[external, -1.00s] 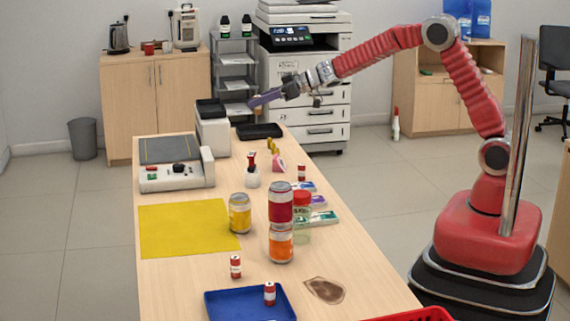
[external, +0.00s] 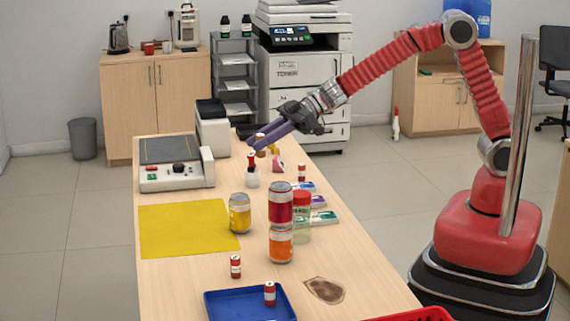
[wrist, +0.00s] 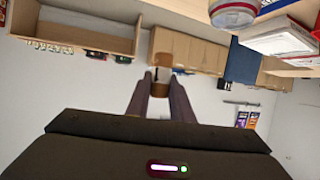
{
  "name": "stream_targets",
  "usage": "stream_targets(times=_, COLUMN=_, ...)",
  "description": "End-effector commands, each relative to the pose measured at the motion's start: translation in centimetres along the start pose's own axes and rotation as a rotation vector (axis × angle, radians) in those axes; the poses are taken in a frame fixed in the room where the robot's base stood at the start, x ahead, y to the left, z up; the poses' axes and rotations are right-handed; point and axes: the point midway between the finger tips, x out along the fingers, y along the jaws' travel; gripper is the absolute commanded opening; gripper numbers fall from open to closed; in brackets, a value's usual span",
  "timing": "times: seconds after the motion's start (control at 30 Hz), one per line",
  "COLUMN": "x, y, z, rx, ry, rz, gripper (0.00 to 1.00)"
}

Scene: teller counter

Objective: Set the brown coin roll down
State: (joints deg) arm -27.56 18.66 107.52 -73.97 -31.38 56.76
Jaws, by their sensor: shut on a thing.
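The brown coin roll (wrist: 161,86) is between my fingertips in the wrist view, with a pale band across it. In the external view the roll (external: 261,139) shows as a small brown piece at the ends of my purple fingers, partly hidden by them. My gripper (external: 257,141) is shut on it, over the far part of the counter (external: 190,285). The fingers slope down to the left. I cannot tell whether the roll touches the counter.
Stacked cans (external: 280,205), a yellow can (external: 239,213) and a glass jar (external: 302,222) are nearer. The yellow mat (external: 180,228) is bare. A blue tray (external: 225,304) lies in front.

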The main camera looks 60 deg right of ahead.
Motion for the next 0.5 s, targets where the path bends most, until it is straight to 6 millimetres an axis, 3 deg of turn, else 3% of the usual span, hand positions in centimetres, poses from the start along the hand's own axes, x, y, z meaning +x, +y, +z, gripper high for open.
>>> stream_targets(times=0.03, x=0.3, y=-2.1, z=-0.2, rx=-0.013, ry=0.001, rz=-0.031, gripper=0.00)
stream_targets(times=0.3, x=1.0, y=-12.2, z=-0.5, rx=-0.075, ry=0.003, rz=-0.191, gripper=0.00)
stream_targets(times=0.5, x=0.8, y=-17.7, z=-0.4, rx=-0.110, ry=0.005, rz=-0.278, gripper=0.00)
